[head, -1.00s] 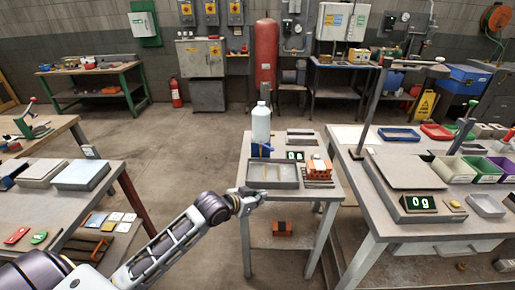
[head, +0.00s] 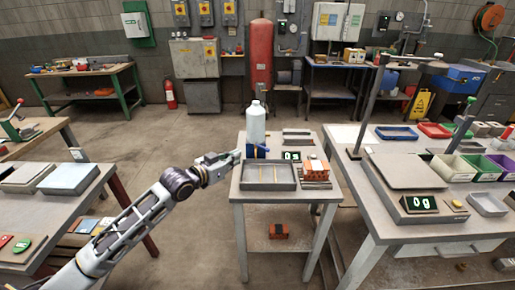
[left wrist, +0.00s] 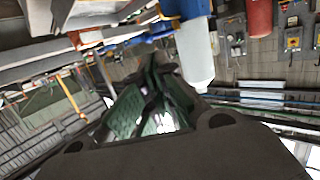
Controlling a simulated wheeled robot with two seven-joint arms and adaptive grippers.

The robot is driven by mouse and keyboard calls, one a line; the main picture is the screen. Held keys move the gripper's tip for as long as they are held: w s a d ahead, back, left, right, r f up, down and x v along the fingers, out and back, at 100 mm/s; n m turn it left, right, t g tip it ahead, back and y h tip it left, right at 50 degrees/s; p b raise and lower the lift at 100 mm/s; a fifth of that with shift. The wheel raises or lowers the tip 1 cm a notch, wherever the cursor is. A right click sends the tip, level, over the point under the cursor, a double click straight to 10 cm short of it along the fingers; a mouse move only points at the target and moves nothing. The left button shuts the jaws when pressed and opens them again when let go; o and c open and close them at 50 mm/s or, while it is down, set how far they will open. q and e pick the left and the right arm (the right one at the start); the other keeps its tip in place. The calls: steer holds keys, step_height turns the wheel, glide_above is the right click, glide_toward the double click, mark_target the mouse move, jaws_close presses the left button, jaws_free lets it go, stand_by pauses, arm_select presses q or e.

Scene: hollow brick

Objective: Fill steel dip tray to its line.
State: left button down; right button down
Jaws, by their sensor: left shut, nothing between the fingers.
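The steel dip tray (head: 268,185) lies flat on the small middle table, with thin strips across it; its fill level and line cannot be made out. A pale bottle (head: 255,125) stands upright behind it, with a blue object (head: 257,151) in front of its base. My left gripper (head: 237,156) is shut and empty, just left of the blue object and above the tray's back-left corner. The left wrist view is roughly upside down; it shows the gripper's fingers (left wrist: 152,95) together and the bottle (left wrist: 195,55) close beside them. My right gripper is out of view.
An orange hollow brick (head: 316,168) and a small green-digit display (head: 291,156) share the middle table. A bench at right holds a scale reading 0 g (head: 419,203) and coloured bins. Another brick (head: 278,231) lies on the lower shelf. Floor at left is open.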

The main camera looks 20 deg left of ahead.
arm_select(q)
steer(key=shift+w, duration=0.1)
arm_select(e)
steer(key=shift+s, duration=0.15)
arm_select(q)
steer(key=shift+w+d, duration=0.1)
